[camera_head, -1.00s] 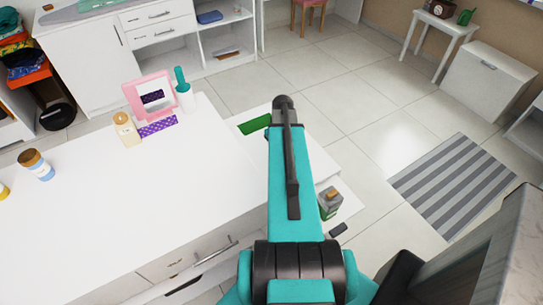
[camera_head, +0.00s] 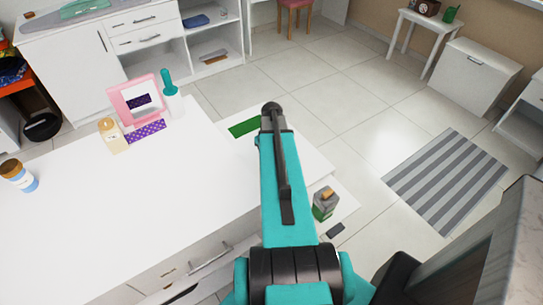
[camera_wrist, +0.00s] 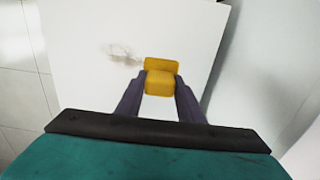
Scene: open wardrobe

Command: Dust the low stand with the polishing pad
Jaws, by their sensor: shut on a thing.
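The yellow polishing pad (camera_wrist: 161,76) is between the two dark fingers of my gripper (camera_wrist: 161,86) in the wrist view, and the fingers are shut on it. Below it is the white top of the low stand (camera_wrist: 85,60). A brownish smudge (camera_wrist: 120,54) lies on that top, just left of the pad. I cannot tell whether the pad touches the surface. In the camera_head view the low stand (camera_head: 308,155) shows beside the larger white cabinet, partly covered by my teal arm. My gripper and the pad are hidden there.
A green flat item (camera_head: 244,128) lies on the stand. A grey-green box (camera_head: 324,203) and a small dark object (camera_head: 335,230) are to the right of my arm. The white cabinet (camera_head: 110,210) holds a pink frame (camera_head: 116,106) and bottles. Floor at right is open, with a striped rug (camera_head: 446,184).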

